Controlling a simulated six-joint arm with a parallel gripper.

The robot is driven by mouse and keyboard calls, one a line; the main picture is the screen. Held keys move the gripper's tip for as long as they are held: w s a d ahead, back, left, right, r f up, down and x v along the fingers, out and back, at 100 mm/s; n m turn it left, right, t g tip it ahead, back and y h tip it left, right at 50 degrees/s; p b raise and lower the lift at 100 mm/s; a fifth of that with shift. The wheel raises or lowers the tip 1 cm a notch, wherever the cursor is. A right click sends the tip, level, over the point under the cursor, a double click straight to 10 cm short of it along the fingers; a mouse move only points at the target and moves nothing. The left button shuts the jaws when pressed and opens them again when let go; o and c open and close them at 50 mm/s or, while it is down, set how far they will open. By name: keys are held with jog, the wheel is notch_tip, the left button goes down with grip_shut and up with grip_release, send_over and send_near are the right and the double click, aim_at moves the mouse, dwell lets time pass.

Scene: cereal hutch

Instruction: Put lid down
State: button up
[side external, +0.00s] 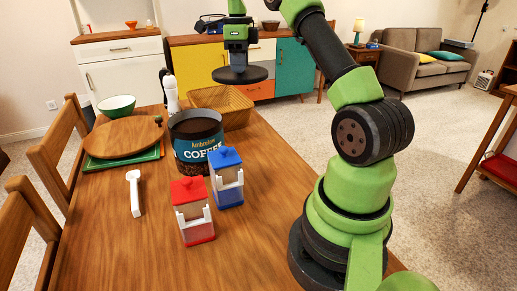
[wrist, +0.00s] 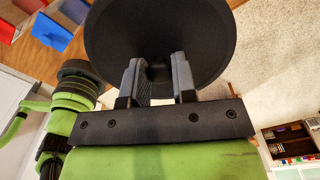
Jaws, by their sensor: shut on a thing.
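My gripper (side external: 239,66) is shut on a round black lid (side external: 240,75) and holds it level in the air, above and behind the coffee can. In the wrist view the lid (wrist: 160,30) fills the top middle, and the two fingers of my gripper (wrist: 157,75) close on the knob at its centre. The coffee can (side external: 196,140), dark with a blue label, stands open on the wooden table (side external: 130,250). The lid is clear of the can and the table.
A wicker basket (side external: 232,112) is behind the can, near the lid. Red (side external: 192,211) and blue (side external: 226,178) dispensers stand in front. A round wooden board (side external: 122,138), a green bowl (side external: 116,106) and a white scoop (side external: 135,193) are at left. The table's front is bare.

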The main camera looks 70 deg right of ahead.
aim_at(259, 70)
jog(key=s+d, duration=0.1)
jog(key=s, duration=0.2)
jog(key=s+d, duration=0.1)
jog(key=shift+s+d+f, duration=0.15)
jog(key=shift+d+f, duration=0.2)
notch_tip(259, 70, down, 22)
jog(key=shift+f, duration=0.2)
jog(key=o, duration=0.8)
jog(key=shift+r, duration=0.15)
